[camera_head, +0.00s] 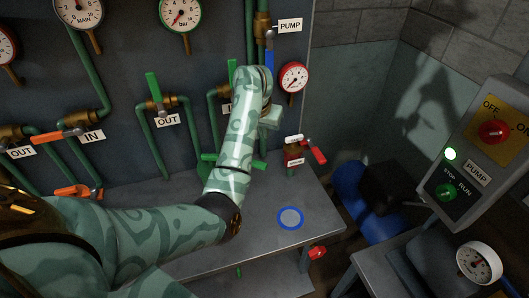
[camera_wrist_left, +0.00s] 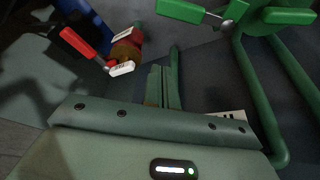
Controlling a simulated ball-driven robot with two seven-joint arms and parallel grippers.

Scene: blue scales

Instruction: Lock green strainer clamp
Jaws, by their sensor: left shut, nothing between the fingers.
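Green parts (camera_head: 222,158) that look like the strainer and its clamp sit at the back of the bench, partly hidden behind my left arm. In the left wrist view, a green lever (camera_wrist_left: 180,12) at the top edge meets a round metal pin beside a green piece (camera_wrist_left: 288,16); whether the clamp is locked I cannot tell. My left gripper (camera_wrist_left: 163,85) is shut and empty, its fingers apart from the lever. In the head view its fingertips are hidden behind my arm. My right gripper is not in view.
A red-handled valve (camera_head: 293,155) stands on the bench (camera_head: 255,215), right of my left arm. A blue ring (camera_head: 290,218) marks the bench top. Green pipes (camera_head: 148,125) and gauges line the back panel. A pump switch box (camera_head: 480,150) stands at the right.

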